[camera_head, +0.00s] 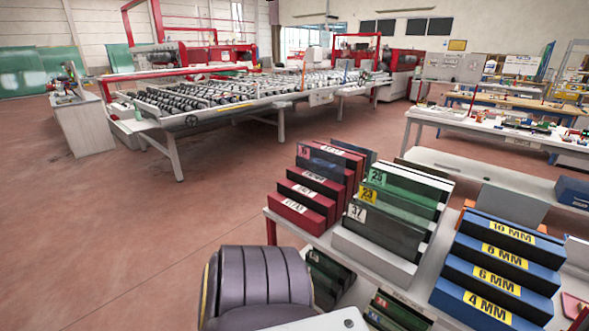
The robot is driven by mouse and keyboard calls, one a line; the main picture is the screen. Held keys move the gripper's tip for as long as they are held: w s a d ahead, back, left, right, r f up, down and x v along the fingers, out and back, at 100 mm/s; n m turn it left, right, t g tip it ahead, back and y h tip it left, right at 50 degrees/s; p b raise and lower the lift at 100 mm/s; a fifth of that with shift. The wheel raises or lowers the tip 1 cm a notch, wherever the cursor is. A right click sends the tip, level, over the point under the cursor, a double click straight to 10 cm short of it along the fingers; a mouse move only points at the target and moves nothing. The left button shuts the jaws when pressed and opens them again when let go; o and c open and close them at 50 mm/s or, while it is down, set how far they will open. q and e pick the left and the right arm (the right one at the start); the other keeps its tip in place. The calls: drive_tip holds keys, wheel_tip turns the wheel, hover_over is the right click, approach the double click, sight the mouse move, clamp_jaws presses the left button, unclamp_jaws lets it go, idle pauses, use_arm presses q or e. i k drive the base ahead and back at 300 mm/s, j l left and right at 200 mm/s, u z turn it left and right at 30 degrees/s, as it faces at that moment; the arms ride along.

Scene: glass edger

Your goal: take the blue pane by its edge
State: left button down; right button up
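A dark blue-grey pane (321,161) stands upright in the red slotted rack (303,201), near its back, with a small red number at its upper left corner. Its lower part is hidden by the rack. Another bluish pane edge (358,150) shows just behind it, mostly hidden. I cannot tell for sure which of these is the blue pane. Neither of my grippers is in view, and nothing is seen touching the panes.
A rack of numbered green panes (394,222) stands right of the red rack. Blue blocks (492,290) with millimetre labels are farther right. A dark ribbed thing (262,277) fills the bottom, left of the shelf. A roller table (228,103) stands behind; the left floor is clear.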

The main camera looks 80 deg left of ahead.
sight(328, 164)
drive_tip(key=u, duration=2.25)
